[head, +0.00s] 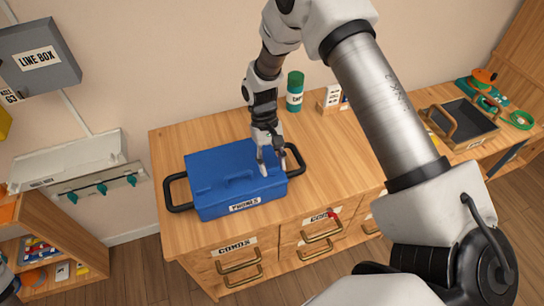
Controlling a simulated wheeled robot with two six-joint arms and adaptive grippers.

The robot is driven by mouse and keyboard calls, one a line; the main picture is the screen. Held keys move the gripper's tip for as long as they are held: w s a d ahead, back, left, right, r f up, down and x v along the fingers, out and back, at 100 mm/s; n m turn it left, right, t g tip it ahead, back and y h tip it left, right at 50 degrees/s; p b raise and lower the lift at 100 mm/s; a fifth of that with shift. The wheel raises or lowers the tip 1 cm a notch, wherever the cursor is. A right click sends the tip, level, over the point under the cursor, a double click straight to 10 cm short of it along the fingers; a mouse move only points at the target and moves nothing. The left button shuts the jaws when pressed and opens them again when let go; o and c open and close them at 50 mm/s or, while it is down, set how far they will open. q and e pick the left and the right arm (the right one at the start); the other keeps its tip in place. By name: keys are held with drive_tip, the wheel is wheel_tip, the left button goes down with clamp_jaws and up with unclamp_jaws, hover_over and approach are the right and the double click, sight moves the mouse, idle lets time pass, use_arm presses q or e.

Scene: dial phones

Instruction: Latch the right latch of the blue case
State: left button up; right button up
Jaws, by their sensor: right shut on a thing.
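The blue case (222,180) sits shut on the wooden cabinet top, with a "PHONES" label on its front and a black handle loop at each end. My right gripper (270,168) reaches down from above to the right end of the case, with its fingertips at the lid. It is shut on a part of the case there. The right latch cannot be made out; the fingers and small size hide it. My left gripper is not in view.
The wooden cabinet (325,165) has labelled drawers with handles below. A green canister (295,92) and a small wooden holder (332,101) stand behind the case. A dark tray (465,122) is at the far right. A grey "LINE BOX" (40,58) hangs on the wall.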

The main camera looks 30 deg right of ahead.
drive_tip(key=shift+f+m, duration=0.1)
drive_tip(key=shift+m, duration=0.2)
drive_tip(key=o, duration=1.2)
drive_tip(key=shift+c, duration=0.2)
drive_tip(key=v, duration=1.2)
drive_tip(key=shift+d, duration=0.2)
